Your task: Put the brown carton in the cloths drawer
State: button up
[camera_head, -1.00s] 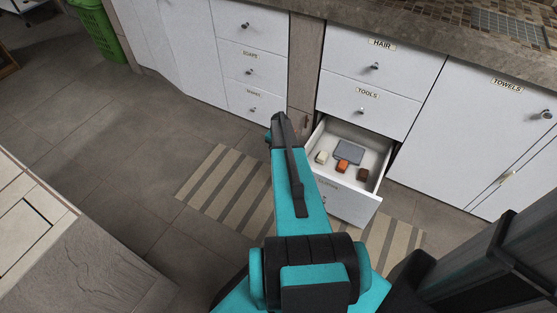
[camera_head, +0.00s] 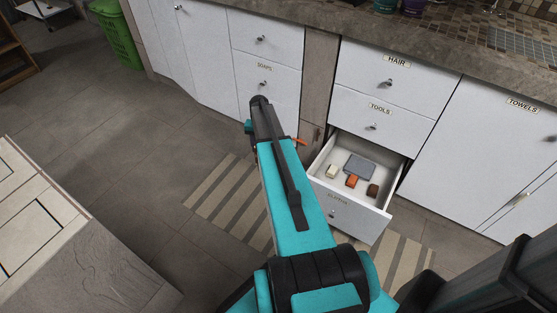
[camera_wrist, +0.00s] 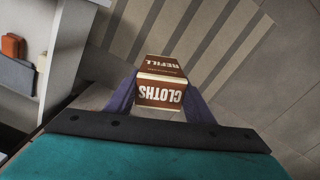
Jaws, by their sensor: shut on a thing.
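In the head view my own arm hides the gripper and most or all of the carton. The cloths drawer (camera_head: 345,215) is pulled open at the bottom of the cabinet, to the right of my arm. Its white wall (camera_wrist: 66,55) shows at the left in the wrist view, with the carton outside it, over the floor side.
The drawer holds a grey item (camera_head: 360,166), a cream item (camera_head: 332,171), an orange item (camera_head: 352,181) and a dark brown item (camera_head: 373,190). The tools drawer (camera_head: 380,120) above is shut. A striped mat (camera_head: 225,195) lies on the floor in front.

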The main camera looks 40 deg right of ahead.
jog(key=w+a+r+n, duration=0.55)
jog(key=a+r, duration=0.55)
jog(key=r, duration=0.3)
jog(key=s+a+r+n, duration=0.2)
jog(key=a+r+n, duration=0.9)
jog(key=a+r, duration=1.7)
jog(key=shift+s+a+r, duration=0.2)
jog(key=shift+s+a, duration=0.05)
jog(key=shift+s, duration=0.15)
